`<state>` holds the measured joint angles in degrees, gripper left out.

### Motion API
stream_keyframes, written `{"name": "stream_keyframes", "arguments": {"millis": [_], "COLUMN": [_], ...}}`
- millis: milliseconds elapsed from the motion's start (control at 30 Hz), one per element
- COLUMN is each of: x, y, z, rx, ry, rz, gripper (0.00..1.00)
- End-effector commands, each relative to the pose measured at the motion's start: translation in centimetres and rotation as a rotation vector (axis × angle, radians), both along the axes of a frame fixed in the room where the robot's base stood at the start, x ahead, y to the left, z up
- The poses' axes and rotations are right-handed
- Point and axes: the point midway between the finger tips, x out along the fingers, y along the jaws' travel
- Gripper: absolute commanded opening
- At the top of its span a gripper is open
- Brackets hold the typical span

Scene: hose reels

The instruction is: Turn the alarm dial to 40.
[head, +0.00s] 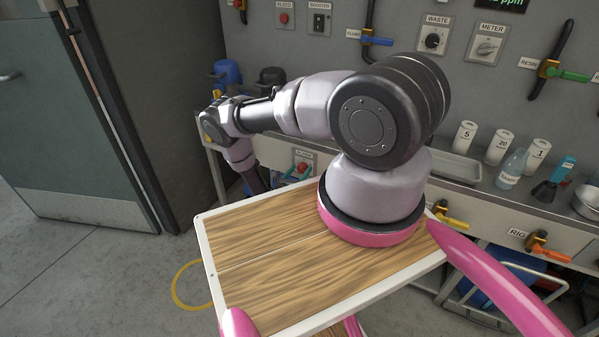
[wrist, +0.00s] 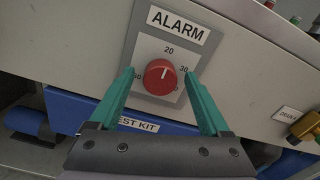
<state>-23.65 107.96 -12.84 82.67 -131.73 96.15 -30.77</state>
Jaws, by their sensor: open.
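The alarm dial (wrist: 159,78) is a round red knob on a white plate under an "ALARM" label (wrist: 178,24), in the middle of the wrist view. Its pale pointer mark points up, close to the 20. The 30 shows at the upper right of the dial; a number at lower right is partly hidden by a finger. My gripper (wrist: 158,73) is open, its teal fingers on either side of the dial with visible gaps. In the head view the small red dial (head: 302,168) shows low on the bench front, beyond my arm, with my gripper close to it.
A blue test kit box (wrist: 75,107) sits below the dial panel. A brass valve (wrist: 306,126) is at the right. In the head view, bottles and canisters (head: 500,146) stand on the bench, and the "WASTE" (head: 433,39) and "METER" (head: 487,46) knobs are on the wall.

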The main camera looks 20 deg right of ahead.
Motion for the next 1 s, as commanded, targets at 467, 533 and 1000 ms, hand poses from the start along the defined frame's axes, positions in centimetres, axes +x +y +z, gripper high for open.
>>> {"name": "stream_keyframes", "arguments": {"millis": [467, 533, 1000], "x": [0.02, 0.01, 0.00], "y": [0.00, 0.01, 0.05], "z": [0.02, 0.02, 0.03], "rx": [0.000, 0.001, 0.116], "ry": [0.000, -0.002, -0.151], "rz": [0.000, 0.000, 0.002], "gripper": [0.00, 0.00, 0.00]}}
